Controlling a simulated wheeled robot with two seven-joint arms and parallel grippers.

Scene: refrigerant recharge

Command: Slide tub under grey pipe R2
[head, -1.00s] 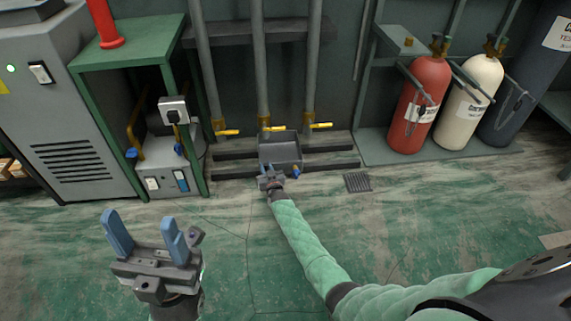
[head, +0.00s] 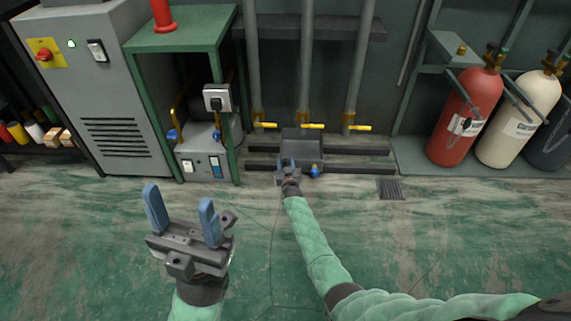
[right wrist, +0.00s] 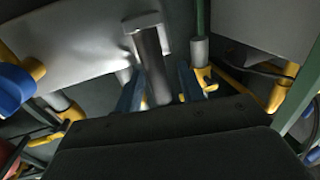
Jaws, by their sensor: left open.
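The grey tub (head: 301,146) sits low on the floor at the dark rails, in front of the middle grey pipe (head: 306,60). My right gripper (head: 287,163) is at the tub's front edge. In the right wrist view its fingers (right wrist: 158,88) stand on either side of a grey post (right wrist: 153,65), which looks like the tub's handle; the contact itself is dark. Another grey pipe (head: 252,60) is to the left and a third (head: 361,60) to the right; I read no label R2. My left gripper (head: 181,216) is open and empty above the floor, front left.
Yellow valve handles (head: 313,126) stick out low on the pipes. Dark rails (head: 358,152) lie beneath them. A green stand (head: 131,110) is left, gas cylinders (head: 467,115) right. A floor drain (head: 391,189) lies right of the tub; the front floor is clear.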

